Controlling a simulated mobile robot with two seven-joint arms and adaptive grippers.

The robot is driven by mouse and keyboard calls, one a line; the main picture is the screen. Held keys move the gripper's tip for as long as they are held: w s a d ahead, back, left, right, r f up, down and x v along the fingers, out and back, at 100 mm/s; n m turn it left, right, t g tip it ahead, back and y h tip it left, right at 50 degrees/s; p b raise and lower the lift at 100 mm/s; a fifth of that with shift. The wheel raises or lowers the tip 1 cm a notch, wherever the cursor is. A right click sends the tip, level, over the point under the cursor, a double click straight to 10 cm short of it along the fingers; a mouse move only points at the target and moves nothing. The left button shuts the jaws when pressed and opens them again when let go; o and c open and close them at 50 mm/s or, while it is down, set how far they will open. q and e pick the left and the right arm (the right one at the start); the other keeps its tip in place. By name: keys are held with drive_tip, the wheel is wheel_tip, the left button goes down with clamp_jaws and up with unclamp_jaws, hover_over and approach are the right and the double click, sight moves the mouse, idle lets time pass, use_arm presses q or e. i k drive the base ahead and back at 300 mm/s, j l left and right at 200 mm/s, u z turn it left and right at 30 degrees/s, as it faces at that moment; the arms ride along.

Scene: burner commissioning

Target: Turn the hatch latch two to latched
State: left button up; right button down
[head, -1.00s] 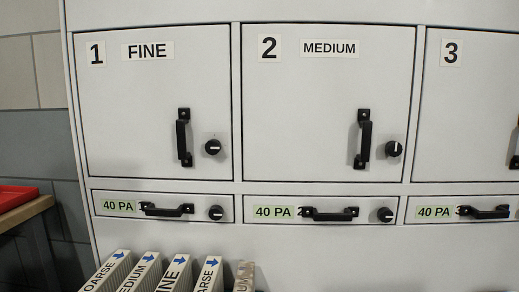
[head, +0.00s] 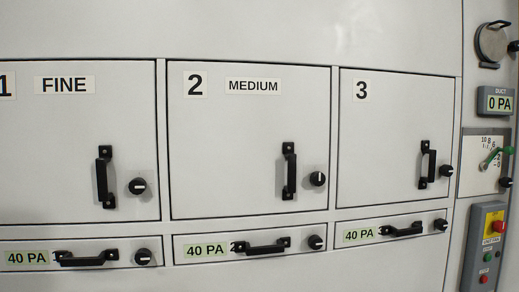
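Hatch two (head: 240,150) is a closed grey door labelled "2" and "MEDIUM", in the middle of the head view. Its latch (head: 317,179) is a round black knob at the door's right side, with a white mark that stands about vertical. The black bar handle (head: 290,171) of hatch two is just left of the latch. Neither of my grippers shows in the head view.
Hatch one (head: 75,140) and hatch three (head: 395,130) flank it, both closed. Their knobs (head: 137,186) (head: 446,171) have marks lying about horizontal. Narrow 40 PA drawers (head: 215,247) run below. A duct gauge (head: 497,101) and a red button (head: 497,227) are at the right.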

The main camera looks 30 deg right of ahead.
sight(318, 178)
drive_tip(key=l+z, duration=0.1)
drive_tip(key=l, duration=1.45)
drive_tip(key=k, duration=0.15)
drive_tip(key=j+z, duration=0.15)
drive_tip(key=i+l+u, duration=0.15)
drive_tip(key=i, duration=0.15)
